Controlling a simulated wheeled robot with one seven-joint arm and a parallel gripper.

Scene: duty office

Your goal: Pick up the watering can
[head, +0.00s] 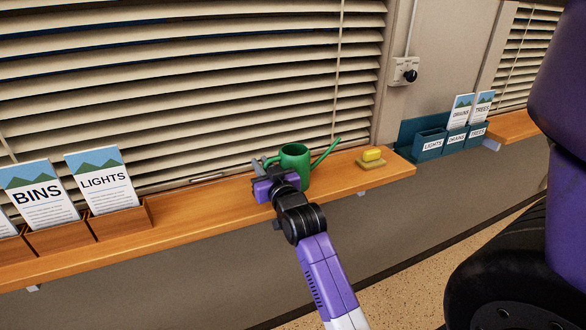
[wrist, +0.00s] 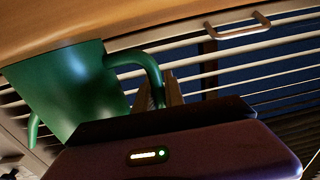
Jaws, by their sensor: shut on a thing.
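A green watering can (head: 295,162) stands on the wooden shelf (head: 200,214), its spout pointing right. In the wrist view the can's body (wrist: 66,88) and its curved handle (wrist: 148,66) show close up, beside my gripper. My gripper (head: 264,172) is at the handle on the can's left side in the head view. It also shows in the wrist view (wrist: 166,98), shut on the handle. The can looks upright in the head view; whether its base touches the shelf is hard to tell. Part of its body is hidden behind my gripper.
A yellow sponge (head: 374,154) on a dish lies right of the can. Leaflet holders marked BINS (head: 58,238) and LIGHTS (head: 121,222) stand on the left. A teal leaflet rack (head: 430,143) is at the right. Blinds (head: 200,80) hang close behind the shelf.

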